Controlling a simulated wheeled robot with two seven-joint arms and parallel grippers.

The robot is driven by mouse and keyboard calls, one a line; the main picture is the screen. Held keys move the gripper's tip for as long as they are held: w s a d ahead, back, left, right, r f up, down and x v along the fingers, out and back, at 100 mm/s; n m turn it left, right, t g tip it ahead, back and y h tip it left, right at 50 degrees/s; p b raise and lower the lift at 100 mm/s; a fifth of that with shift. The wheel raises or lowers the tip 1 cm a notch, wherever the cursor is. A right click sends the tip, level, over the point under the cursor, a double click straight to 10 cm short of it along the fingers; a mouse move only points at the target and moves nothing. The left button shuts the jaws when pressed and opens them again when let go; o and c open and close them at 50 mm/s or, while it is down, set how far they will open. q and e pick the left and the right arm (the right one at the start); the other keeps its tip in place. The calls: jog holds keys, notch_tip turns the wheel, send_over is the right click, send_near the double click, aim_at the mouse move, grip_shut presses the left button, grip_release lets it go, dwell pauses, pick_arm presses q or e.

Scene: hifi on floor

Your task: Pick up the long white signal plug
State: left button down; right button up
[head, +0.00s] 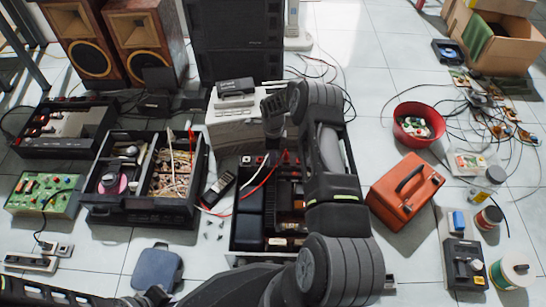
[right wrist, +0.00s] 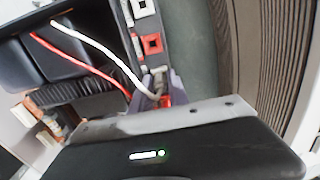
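The long white signal lead (head: 256,178) curves across the open black unit in the middle of the head view, beside a red lead. In the right wrist view the white lead (right wrist: 100,50) runs from upper left to between the fingertips of my right gripper (right wrist: 160,86). The plug end there is small and blurred. I cannot tell whether the fingers touch it. My left gripper (head: 155,296) is low at the left, dark and unclear.
The black unit (head: 250,232) stands below my right arm. A red socket (right wrist: 152,43) and a white socket (right wrist: 143,8) are close to the right gripper. A grey box (head: 232,132) stands behind. An orange toolbox (head: 405,190) and red bowl (head: 418,122) are at right.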

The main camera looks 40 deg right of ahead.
grip_shut()
notch_tip(320, 180, up, 10)
jog(key=p, duration=0.4)
dwell(0.3)
jog(key=shift+f, duration=0.1)
dwell(0.5)
